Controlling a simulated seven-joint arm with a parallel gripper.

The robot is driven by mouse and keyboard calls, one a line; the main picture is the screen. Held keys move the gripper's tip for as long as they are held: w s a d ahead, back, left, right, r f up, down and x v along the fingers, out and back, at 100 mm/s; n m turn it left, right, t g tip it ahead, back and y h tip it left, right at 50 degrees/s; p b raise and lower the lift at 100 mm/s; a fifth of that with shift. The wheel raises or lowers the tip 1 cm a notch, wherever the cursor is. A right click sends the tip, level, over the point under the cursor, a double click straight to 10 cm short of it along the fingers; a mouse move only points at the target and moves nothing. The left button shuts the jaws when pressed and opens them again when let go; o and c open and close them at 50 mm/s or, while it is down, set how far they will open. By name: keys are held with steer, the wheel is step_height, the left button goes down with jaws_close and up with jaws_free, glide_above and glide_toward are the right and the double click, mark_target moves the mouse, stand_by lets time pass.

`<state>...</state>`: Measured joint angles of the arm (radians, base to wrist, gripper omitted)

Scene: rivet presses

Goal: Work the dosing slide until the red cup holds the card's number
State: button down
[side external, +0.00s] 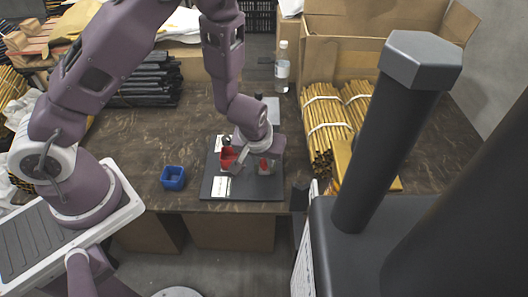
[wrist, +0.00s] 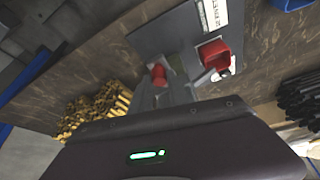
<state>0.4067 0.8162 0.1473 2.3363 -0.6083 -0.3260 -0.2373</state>
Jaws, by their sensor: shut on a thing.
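My gripper (wrist: 160,82) points down over a dark plate (side external: 255,190) on the table, its grey fingers closed on a small red knob (wrist: 158,73), which I take as the slide's handle. The knob also shows in the side view (side external: 264,163), partly hidden by my gripper. The red cup (side external: 227,157) stands left of it on the plate; the wrist view shows its open mouth (wrist: 214,52), but its contents cannot be made out. A white card (side external: 221,187) lies at the plate's front left; its print (wrist: 212,14) is too small to read.
A blue cup (side external: 173,178) stands left of the plate. Bundled yellow rods (side external: 326,130) and a cardboard box (side external: 340,55) are at right, a bottle (side external: 282,68) behind, black bars (side external: 145,82) at back left. A large dark press (side external: 385,150) fills the right foreground.

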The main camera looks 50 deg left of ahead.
steer(key=shift+s+d, duration=0.65)
steer(key=shift+d, duration=0.05)
steer(key=c, duration=1.3)
jaws_free()
steer(key=shift+o, duration=0.2)
